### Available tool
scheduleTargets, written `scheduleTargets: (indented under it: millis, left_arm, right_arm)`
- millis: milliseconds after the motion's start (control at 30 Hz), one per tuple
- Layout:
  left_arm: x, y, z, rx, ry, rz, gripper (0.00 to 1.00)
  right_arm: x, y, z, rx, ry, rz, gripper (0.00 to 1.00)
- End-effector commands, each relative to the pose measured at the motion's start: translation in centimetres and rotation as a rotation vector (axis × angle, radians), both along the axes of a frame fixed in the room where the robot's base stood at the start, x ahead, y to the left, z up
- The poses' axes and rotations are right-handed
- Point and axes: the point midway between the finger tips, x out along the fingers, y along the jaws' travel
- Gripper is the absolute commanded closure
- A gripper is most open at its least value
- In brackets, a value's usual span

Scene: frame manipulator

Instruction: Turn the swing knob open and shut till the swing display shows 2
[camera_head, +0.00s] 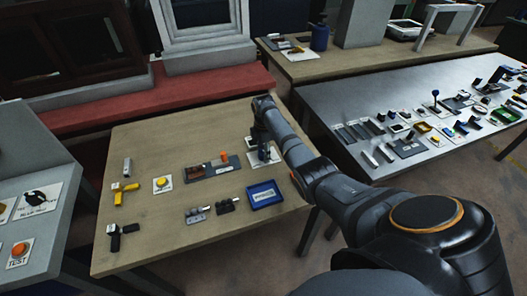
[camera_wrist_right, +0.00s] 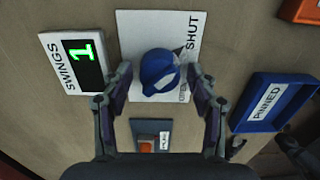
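The blue swing knob (camera_wrist_right: 160,72) stands on a white card (camera_wrist_right: 128,28) in the right wrist view. The card reads SHUT at its upper right; another label is partly hidden. The swing display (camera_wrist_right: 83,62), marked SWINGS, shows a green 1 left of the knob. My right gripper (camera_wrist_right: 158,75) is open, one finger on each side of the knob, with a gap seemingly left at both sides. In the head view my right gripper (camera_head: 263,150) is over the card (camera_head: 270,158) at the wooden table's right side. My left gripper is out of view.
A blue tray marked PINNED (camera_wrist_right: 270,102) lies close to the right finger. A grey plate with an orange block (camera_wrist_right: 149,143) is partly hidden below the gripper. Other fixtures, including a yellow button (camera_head: 162,184), stand on the wooden table (camera_head: 150,240).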

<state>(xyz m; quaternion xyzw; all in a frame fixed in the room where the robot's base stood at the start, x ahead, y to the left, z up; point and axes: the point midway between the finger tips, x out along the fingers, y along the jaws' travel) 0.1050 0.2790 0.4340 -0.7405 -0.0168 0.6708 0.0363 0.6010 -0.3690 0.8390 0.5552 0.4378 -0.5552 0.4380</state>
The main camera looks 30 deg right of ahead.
Motion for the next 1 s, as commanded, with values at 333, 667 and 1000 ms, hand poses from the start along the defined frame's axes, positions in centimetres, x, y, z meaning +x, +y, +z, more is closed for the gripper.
scheduleTargets:
  millis: [333, 667, 1000]
  left_arm:
    - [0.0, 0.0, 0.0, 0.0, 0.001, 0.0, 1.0]
    - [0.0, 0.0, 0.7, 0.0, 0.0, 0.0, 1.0]
    - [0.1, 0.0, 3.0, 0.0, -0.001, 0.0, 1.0]
  right_arm:
    - [0.0, 0.0, 0.0, 0.0, 0.0, 0.0, 0.9]
    - [0.0, 0.0, 0.2, 0.0, 0.002, -0.06, 0.9]
    - [0.0, 0.0, 0.4, 0.001, 0.002, -0.317, 0.9]
